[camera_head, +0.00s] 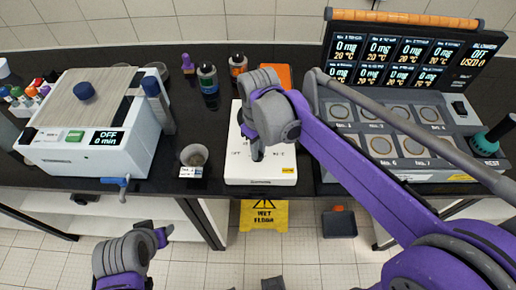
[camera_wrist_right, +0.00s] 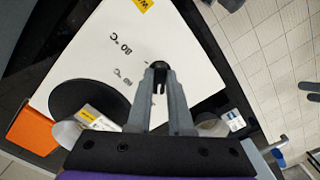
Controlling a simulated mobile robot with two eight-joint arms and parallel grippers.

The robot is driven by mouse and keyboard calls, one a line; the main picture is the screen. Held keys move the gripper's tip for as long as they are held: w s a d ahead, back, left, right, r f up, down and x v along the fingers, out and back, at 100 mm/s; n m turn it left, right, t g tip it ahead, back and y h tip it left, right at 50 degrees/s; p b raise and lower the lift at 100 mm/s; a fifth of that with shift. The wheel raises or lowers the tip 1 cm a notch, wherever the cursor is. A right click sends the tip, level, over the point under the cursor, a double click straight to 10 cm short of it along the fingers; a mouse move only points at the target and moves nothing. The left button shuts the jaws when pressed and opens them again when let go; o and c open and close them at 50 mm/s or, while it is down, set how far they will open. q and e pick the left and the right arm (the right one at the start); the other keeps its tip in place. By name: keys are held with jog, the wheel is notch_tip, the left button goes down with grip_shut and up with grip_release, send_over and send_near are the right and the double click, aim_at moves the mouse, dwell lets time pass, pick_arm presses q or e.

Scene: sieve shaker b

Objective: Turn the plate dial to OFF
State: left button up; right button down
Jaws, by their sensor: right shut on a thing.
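The white hot plate (camera_head: 262,175) stands near the front edge of the black bench, in the middle of the head view. In the right wrist view its white face (camera_wrist_right: 185,45) carries "80 °C" lettering, a yellow label and a round black disc (camera_wrist_right: 88,110). My right gripper (camera_head: 257,155) is over the plate's front part. In the wrist view its two grey fingers are shut on a small black dial (camera_wrist_right: 158,67). The fingers partly hide the dial, and I cannot read its setting. My left gripper (camera_head: 164,236) is low at the left, away from the plate; its jaws are unclear.
A white shaker unit (camera_head: 60,155) with an "OFF 0 min" display stands left. A small dish (camera_head: 194,156) sits beside the plate. Bottles (camera_head: 207,76) stand behind. A grey multi-station balance (camera_head: 400,150) is right. A yellow wet-floor sign (camera_head: 264,216) stands below the bench.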

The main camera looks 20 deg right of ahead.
jog(key=n, duration=0.5)
jog(key=shift+w+n, duration=0.1)
jog(key=shift+n, duration=0.3)
dwell(0.4)
jog(key=c, duration=0.8)
grip_release()
jog(key=shift+r, duration=0.15)
notch_tip(320, 180, up, 11)
jog(key=shift+f+p, duration=0.2)
jog(key=shift+p, duration=0.1)
